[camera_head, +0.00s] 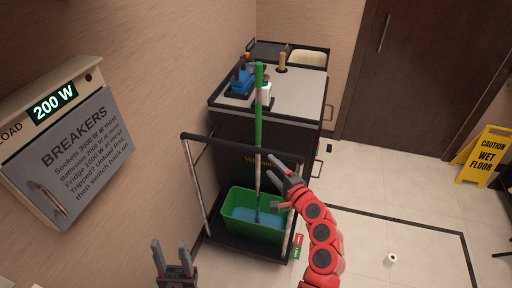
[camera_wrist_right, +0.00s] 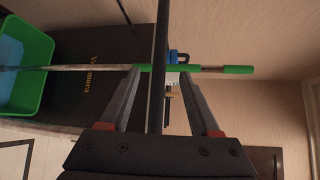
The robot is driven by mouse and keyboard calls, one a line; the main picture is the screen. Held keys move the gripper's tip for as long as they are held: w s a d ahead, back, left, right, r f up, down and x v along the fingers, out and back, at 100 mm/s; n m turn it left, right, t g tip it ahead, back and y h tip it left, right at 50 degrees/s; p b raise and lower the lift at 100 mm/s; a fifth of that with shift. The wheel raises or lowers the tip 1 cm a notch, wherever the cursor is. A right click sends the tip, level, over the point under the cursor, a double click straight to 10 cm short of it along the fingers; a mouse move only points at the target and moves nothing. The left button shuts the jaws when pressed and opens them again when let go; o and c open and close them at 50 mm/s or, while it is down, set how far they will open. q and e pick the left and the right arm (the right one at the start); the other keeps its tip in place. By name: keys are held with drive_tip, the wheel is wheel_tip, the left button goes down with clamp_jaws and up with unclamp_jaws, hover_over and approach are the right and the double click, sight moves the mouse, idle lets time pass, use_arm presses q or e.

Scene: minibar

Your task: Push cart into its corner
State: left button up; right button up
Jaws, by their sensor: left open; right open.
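The dark cart has a grey top (camera_head: 285,98) and a black body, with a black push handle (camera_head: 222,145) on pale posts at its near end. It stands beside the left wall. A green bucket (camera_head: 240,212) with blue inside sits low behind the handle, and a green-handled mop (camera_head: 259,120) stands in it. My right gripper (camera_head: 284,168) is open at the handle's right end. In the right wrist view the handle bar (camera_wrist_right: 161,70) passes between the open fingers; contact cannot be told. My left gripper (camera_head: 170,252) is open and empty at the bottom, apart from the cart.
A breaker box (camera_head: 75,150) reading 200 W is on the left wall. A brown door (camera_head: 410,70) is at the back. A yellow wet-floor sign (camera_head: 484,155) stands at right. A black line (camera_head: 408,221) and a small white roll (camera_head: 391,259) are on the open floor.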

sight(258, 153)
drive_tip(key=p+x, duration=0.1)
drive_tip(key=x, duration=1)
drive_tip(key=shift+w, duration=0.15)
clamp_jaws()
idle(1.2)
